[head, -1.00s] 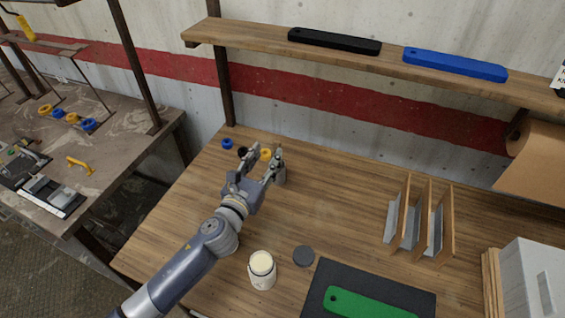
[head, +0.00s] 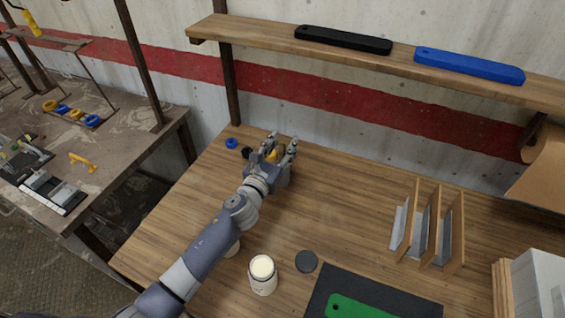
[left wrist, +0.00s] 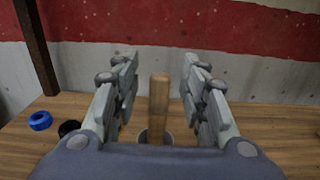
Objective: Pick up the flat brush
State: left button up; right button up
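In the left wrist view an upright wooden handle (left wrist: 159,100) stands between my fingers, apparently the flat brush's. Its lower end goes into a grey round cup (left wrist: 168,139); the bristles are not visible. My left gripper (left wrist: 160,85) is open, with one finger on each side of the handle and a gap on both sides. In the head view my left gripper (head: 282,142) is at the back left of the wooden bench and hides most of the cup and handle. My right gripper is not in view.
A blue ring (head: 231,143) and a black ring (head: 246,153) lie left of the gripper; a yellow one (head: 271,155) shows between the fingers. A cream-topped jar (head: 263,276), a dark disc (head: 306,262) and a wooden divider rack (head: 434,230) stand nearer or right. The middle bench is clear.

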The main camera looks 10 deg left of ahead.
pick_arm(q)
jog(key=shift+w, duration=0.1)
grip_shut()
